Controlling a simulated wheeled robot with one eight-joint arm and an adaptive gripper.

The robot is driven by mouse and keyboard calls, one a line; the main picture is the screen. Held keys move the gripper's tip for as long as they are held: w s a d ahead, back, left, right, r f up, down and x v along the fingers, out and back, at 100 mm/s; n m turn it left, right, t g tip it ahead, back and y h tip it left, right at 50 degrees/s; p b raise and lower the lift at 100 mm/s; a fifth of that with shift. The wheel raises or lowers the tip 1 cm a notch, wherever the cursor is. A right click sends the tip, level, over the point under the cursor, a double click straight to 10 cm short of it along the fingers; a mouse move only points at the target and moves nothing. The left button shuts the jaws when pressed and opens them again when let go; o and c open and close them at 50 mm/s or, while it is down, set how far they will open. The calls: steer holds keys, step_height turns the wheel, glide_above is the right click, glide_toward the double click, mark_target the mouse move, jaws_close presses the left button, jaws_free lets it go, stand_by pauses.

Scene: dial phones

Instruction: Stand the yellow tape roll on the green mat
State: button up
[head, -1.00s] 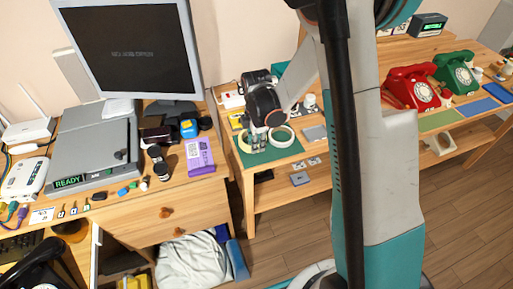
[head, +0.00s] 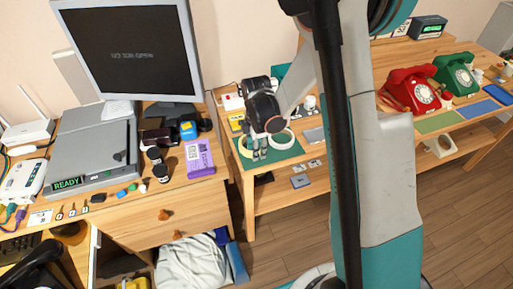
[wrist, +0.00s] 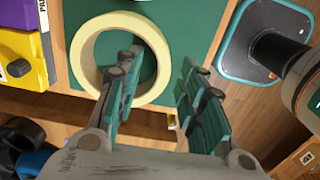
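The yellow tape roll (head: 243,147) lies flat on the green mat (head: 284,154), at the mat's left side in the head view. In the wrist view the pale yellow roll (wrist: 84,62) lies on the green mat (wrist: 190,28). My gripper (head: 260,155) is just right of the roll in the head view. In the wrist view my gripper (wrist: 162,62) is open; its left finger overlaps the roll's ring and its right finger is outside, with the ring's right side between them. I cannot tell whether a finger touches the roll.
A grey square pad (head: 315,135) is to the right. A lower shelf runs below.

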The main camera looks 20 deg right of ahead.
steer(key=s+r+m+t+p, duration=0.2)
steer(key=s+r+m, duration=0.2)
steer(key=r, duration=0.9)
steer(key=s+r+m+t+p, duration=0.15)
steer(key=s+r+m, duration=0.3)
steer(key=r, duration=0.75)
steer(key=s+r+m+t, duration=0.3)
steer(key=s+m, duration=0.6)
steer(key=s, duration=0.3)
steer(key=shift+a+r+t, duration=0.35)
steer(key=shift+a+r, duration=0.1)
steer(key=shift+r, duration=0.35)
steer(key=shift+m, duration=0.25)
